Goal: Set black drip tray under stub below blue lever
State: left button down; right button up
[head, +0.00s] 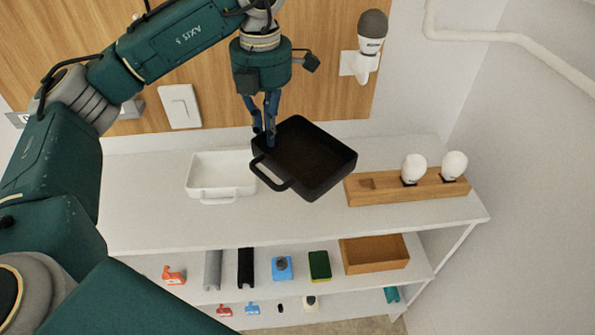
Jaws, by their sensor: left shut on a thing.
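The black drip tray (318,166) is a square, dark pan with a loop handle on its near left side, seen over the middle of the white bench top. My left gripper (268,138) comes down from above and is shut on the tray's left wall. The tray looks raised above the bench top, but its underside is hidden, so I cannot tell the gap. I cannot make out a stub below a blue lever in this view. My right gripper is not in view.
A white tray (207,191) stands left of the black one. A wooden block (430,190) with two white bulbs stands right. Shelves below hold a wooden tray (374,265), a sponge (319,266) and small parts. A dark-topped bulb (372,32) is on the wall.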

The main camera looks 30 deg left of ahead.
pick_arm(q)
jog(key=w+a+r+n, duration=0.2)
jog(key=a+r+n, duration=0.15)
jog(key=n, duration=0.55)
jog(key=shift+n, duration=0.7)
notch_tip(320, 180, down, 14)
jog(key=shift+r, duration=0.1)
notch_tip(320, 180, down, 5)
jog(key=shift+w+r+p, duration=0.1)
jog(key=shift+p, duration=0.45)
jog(key=shift+f, duration=0.25)
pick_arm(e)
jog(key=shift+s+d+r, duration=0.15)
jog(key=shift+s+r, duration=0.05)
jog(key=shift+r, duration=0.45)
